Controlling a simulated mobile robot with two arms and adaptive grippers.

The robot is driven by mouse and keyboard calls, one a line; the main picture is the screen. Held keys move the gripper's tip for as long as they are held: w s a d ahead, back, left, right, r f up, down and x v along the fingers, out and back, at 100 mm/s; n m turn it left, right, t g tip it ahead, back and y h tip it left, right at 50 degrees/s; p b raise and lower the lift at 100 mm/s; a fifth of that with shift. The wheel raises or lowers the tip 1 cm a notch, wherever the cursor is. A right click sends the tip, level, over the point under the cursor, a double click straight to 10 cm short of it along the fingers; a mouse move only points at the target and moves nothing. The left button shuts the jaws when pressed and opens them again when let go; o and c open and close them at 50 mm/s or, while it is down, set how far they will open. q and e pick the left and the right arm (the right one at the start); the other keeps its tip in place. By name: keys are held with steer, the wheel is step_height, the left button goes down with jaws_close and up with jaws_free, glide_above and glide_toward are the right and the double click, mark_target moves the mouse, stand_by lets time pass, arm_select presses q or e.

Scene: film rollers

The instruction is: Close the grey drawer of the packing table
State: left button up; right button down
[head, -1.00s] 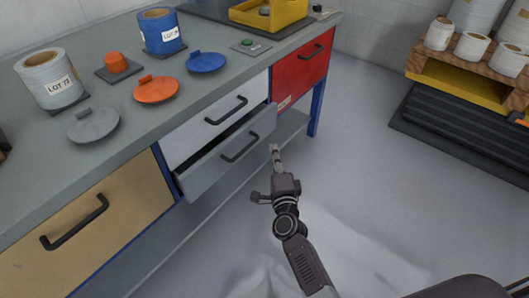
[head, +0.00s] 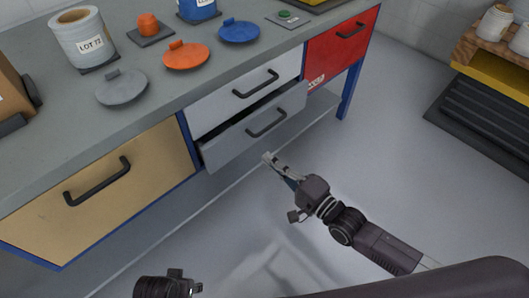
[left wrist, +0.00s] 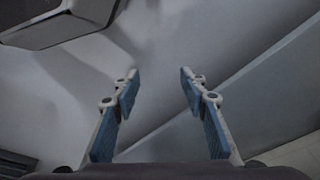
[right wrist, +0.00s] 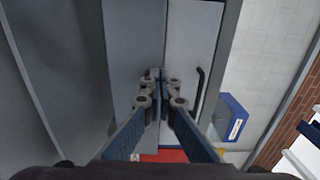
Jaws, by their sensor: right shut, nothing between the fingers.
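The grey drawer (head: 235,145) of the packing table is the lower of two pale drawers. It is pulled out somewhat, with a dark gap along its top and a black handle (head: 266,123). My right gripper (head: 269,159) is shut and empty, just in front of and below the drawer's front; I cannot tell whether it touches. In the right wrist view its fingertips (right wrist: 160,80) are together, with grey panels and a black handle beyond. My left gripper (left wrist: 159,75) is open and empty in the left wrist view, with only plain floor and blurred grey surfaces around it.
A light drawer (head: 230,100) above, a tan drawer (head: 130,195) at left and a red drawer (head: 335,50) at right look shut. Lids and pots stand on the tabletop (head: 150,115). A dark pallet (head: 480,125) stands at right. Floor between is clear.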

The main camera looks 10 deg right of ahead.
mark_target(236, 131)
steer(key=b+x, duration=0.1)
steer(key=x, duration=1)
steer(key=shift+w+b, duration=0.1)
steer(key=shift+b, duration=0.25)
arm_select(q)
steer(key=w+v, duration=0.1)
steer(key=v, duration=0.6)
steer(key=shift+w+r+t, duration=0.3)
steer(key=shift+w+r, duration=0.1)
steer(key=shift+w, duration=0.3)
arm_select(e)
steer(key=shift+w+a, duration=0.3)
steer(key=shift+w, duration=0.05)
steer(key=shift+w+a, duration=0.1)
steer(key=shift+w, duration=0.05)
steer(key=shift+b+x, duration=0.55)
steer(key=shift+x, duration=0.55)
arm_select(q)
steer(key=v, duration=0.3)
steer(key=shift+w+r, duration=0.15)
steer(key=shift+r, duration=0.2)
